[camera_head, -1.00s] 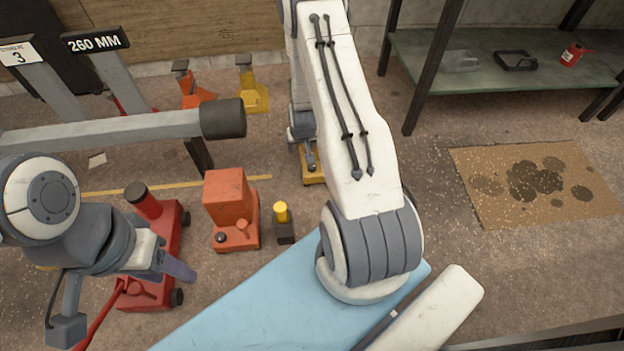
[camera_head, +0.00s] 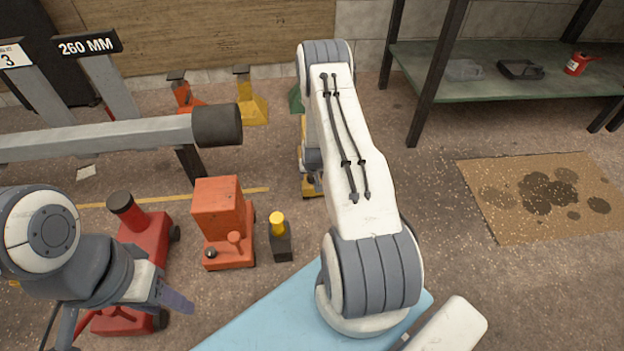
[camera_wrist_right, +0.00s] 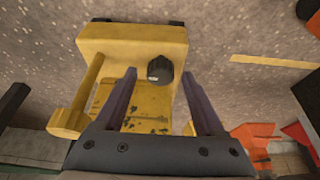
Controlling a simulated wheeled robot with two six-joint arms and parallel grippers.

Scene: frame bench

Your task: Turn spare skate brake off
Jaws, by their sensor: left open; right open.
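A yellow skate with a black round knob stands on the floor, partly hidden behind my right arm in the head view (camera_head: 312,187). In the right wrist view its yellow body (camera_wrist_right: 130,42) is close up, and the black knob (camera_wrist_right: 159,70) with a pale mark shows between the fingertips. My right gripper (camera_wrist_right: 159,76) is open with a finger on each side of the knob; contact cannot be told. In the head view my right arm hides this gripper. My left gripper (camera_head: 174,294) is at the lower left, by the red jack, with nothing visible in it.
An orange block-shaped unit (camera_head: 222,218), a small black piece with a yellow top (camera_head: 280,240) and a red jack (camera_head: 148,235) stand nearby. A grey beam (camera_head: 105,137) crosses at left. A shelf (camera_head: 490,88) stands at right, beside an oil-stained board (camera_head: 535,195).

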